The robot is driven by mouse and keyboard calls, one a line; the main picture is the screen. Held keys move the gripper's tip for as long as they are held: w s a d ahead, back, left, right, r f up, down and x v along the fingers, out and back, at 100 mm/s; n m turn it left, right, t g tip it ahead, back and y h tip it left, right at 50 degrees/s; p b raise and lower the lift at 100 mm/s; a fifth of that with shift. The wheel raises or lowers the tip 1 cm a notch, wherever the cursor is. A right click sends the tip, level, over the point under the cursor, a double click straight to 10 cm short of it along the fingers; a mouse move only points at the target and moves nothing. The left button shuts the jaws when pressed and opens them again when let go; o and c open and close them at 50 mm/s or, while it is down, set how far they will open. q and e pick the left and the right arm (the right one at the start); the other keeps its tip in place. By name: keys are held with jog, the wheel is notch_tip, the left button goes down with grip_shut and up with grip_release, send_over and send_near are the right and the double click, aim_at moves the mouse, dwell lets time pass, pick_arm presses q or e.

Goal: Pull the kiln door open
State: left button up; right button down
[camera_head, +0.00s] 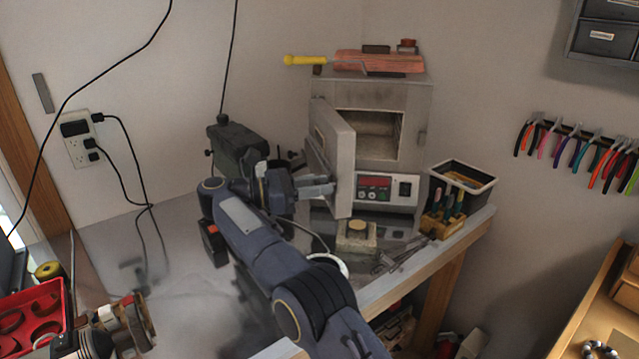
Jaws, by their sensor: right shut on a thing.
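The kiln (424,110) is a grey metal box on the bench, with a control panel low on its front. Its door (340,165) stands swung out to the left, and the pale inner chamber shows through the opening. My right gripper (322,188) is at the left, outer side of the door and is shut on its handle. The handle is mostly hidden by the fingers. My right arm reaches up from the bottom across the bench. My left gripper is not in view.
A black bin (464,178) and a wooden block with tools (443,215) stand right of the kiln. A small yellowish block (356,240) lies in front. A dark machine (236,143) stands left of the door. A red tray (30,315) lies lower left.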

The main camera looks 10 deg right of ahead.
jog(key=shift+r, duration=0.15)
jog(key=c, duration=1.5)
grip_release()
